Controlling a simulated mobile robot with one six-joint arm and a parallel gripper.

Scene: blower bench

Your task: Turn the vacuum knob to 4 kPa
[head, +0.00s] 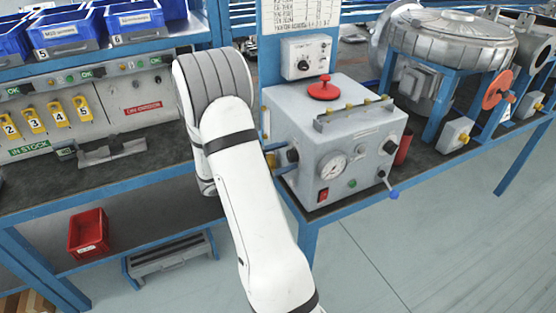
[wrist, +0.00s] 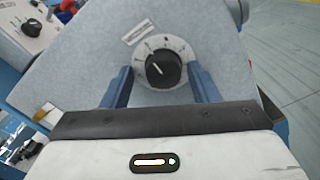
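The knob (wrist: 162,70) is black and round on a pale dial plate (wrist: 182,50), on a grey face of the vacuum box. In the head view the grey box (head: 310,125) carries a round gauge (head: 332,167) whose reading I cannot make out.
A red handwheel (head: 323,89) stands on top of the box. A blue-tipped lever (head: 392,193) sticks out at its front right. A wall panel with a black knob (head: 303,65) is behind. Blue bins (head: 62,31) are at the left.

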